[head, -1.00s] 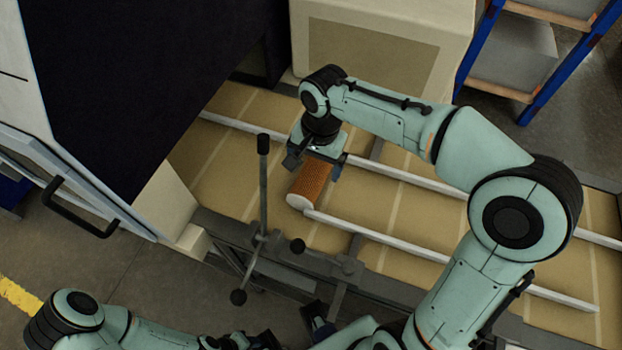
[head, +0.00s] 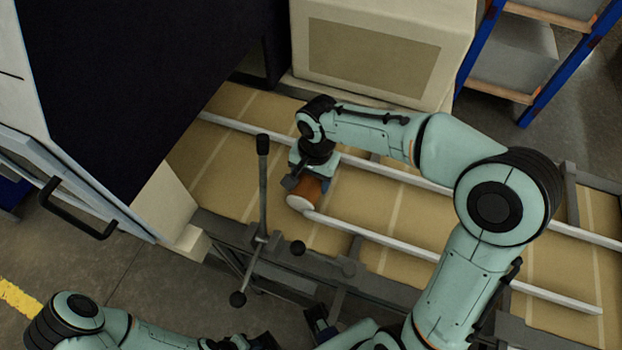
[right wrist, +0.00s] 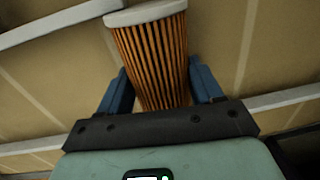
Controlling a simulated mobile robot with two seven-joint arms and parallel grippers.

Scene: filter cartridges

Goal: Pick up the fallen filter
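The fallen filter (head: 306,191) lies on its side on the tan conveyor, an orange pleated cylinder with a white end cap facing the near rail. My right gripper (head: 309,184) is low over it and hides its far part in the head view. In the right wrist view the filter (right wrist: 153,58) lies between the two blue fingers of my right gripper (right wrist: 161,82). The fingers are spread on either side, with narrow gaps showing beside the pleats. My left gripper (head: 318,322) shows only partly at the bottom edge, and its opening cannot be made out.
The conveyor (head: 215,165) has white guide rails (head: 400,248) along it; the near one ends beside the filter's cap. A lever with dark knobs (head: 263,190) stands left of the filter. A beige machine housing (head: 375,50) is behind, and a dark cabinet is at left.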

